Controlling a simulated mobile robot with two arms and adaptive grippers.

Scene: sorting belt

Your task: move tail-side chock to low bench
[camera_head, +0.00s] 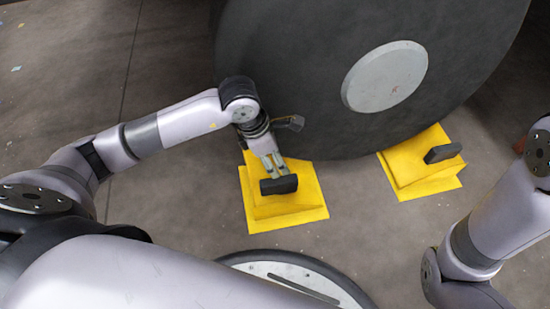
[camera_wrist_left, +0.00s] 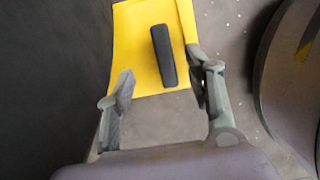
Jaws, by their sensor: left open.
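Two yellow chocks with black handles sit on the floor against the big wheel. The left chock (camera_head: 288,215) lies under my left gripper (camera_head: 272,173), and the right chock (camera_head: 405,180) stands apart. Which one is tail-side cannot be told from the picture. My left gripper is open, its fingers reaching down close to the left chock's black handle (camera_head: 279,185). In the left wrist view, the handle (camera_wrist_left: 163,55) lies ahead and roughly between the spread fingers (camera_wrist_left: 160,72), not gripped. My right gripper is out of the picture. No low bench is in view.
The large dark wheel (camera_head: 290,70) with a grey hub (camera_head: 385,76) rises just behind the chocks. My right arm (camera_head: 495,220) is at the right edge. Bare concrete floor (camera_head: 180,185) is clear to the left of the left chock.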

